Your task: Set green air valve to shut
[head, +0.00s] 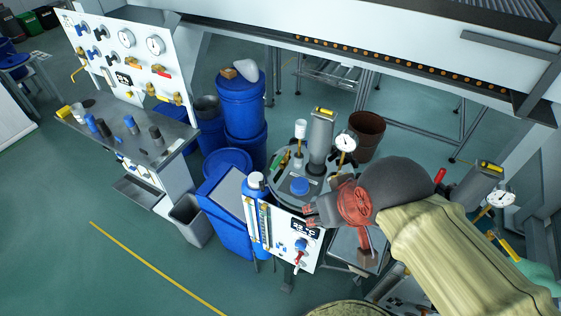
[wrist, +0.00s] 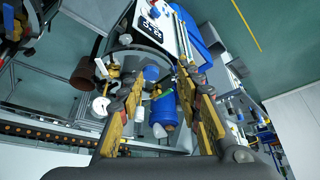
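A small green handle (head: 284,161), which looks like the green air valve, stands at the left of the round grey vessel top. Its exact angle is too small to tell. In the wrist view a green piece (wrist: 163,94) shows between my fingers, partly hidden by other parts. My gripper (head: 309,215) is in front of and to the right of the green handle, over the white panel with the display, and apart from the handle. In the wrist view my gripper (wrist: 161,82) has its two fingers spread with nothing held between them.
The white panel (head: 281,246) carries a display and a red-handled valve (head: 299,257). A gauge (head: 346,142) and a grey post (head: 321,134) rise beside the vessel top (head: 318,186). Blue drums (head: 241,105) stand behind. Open floor lies at left.

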